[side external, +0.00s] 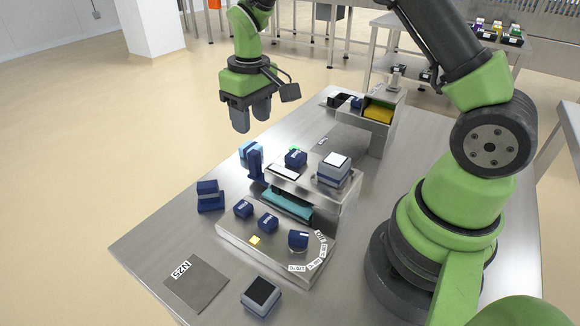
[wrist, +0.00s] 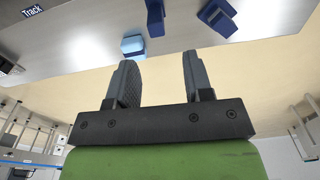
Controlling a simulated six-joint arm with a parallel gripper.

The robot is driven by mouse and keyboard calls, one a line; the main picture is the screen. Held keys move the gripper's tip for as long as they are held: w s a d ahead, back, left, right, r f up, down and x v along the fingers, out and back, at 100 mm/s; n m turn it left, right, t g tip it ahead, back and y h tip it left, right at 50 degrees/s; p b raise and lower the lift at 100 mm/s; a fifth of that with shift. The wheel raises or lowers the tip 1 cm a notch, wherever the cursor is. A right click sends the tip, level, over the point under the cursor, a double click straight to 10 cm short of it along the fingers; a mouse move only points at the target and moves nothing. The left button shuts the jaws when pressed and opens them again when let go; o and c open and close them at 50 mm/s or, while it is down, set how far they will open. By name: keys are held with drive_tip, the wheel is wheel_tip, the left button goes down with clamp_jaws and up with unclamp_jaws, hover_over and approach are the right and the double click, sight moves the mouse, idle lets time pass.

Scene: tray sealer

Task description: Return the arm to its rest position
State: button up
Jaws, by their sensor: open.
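My gripper (side external: 252,116) hangs in the air beyond the far left edge of the steel table, fingers pointing down, in the side external view. It is open and nothing is between its fingers. In the wrist view, the two grey fingers of my gripper (wrist: 158,78) stand apart with an empty gap. The tray sealer (side external: 318,205) is on the table below and right of my gripper, apart from it. A teal strip (side external: 287,205) shows in its front opening.
Several dark blue blocks (side external: 243,209) stand on and around the sealer. A blue stand (side external: 256,162) is at its left. A grey plate (side external: 196,284) marked N25 and a dark-topped box (side external: 261,296) lie at the front. A yellow item (side external: 379,112) sits in a bin behind. Air around my gripper is clear.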

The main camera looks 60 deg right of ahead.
drive_tip(key=s+a+r+m+t, duration=0.25)
drive_tip(key=s+r, duration=0.75)
drive_tip(key=r, duration=0.5)
drive_tip(key=s+a+r+t+y, duration=0.1)
drive_tip(key=s+t, duration=0.1)
drive_tip(key=s, duration=0.3)
drive_tip(key=s+a+m+t, duration=0.1)
drive_tip(key=s+t, duration=0.1)
drive_tip(key=s, duration=0.4)
drive_tip(key=shift+s+a+r+y, duration=0.25)
drive_tip(key=shift+a+r+y, duration=0.1)
drive_tip(key=shift+y, duration=0.05)
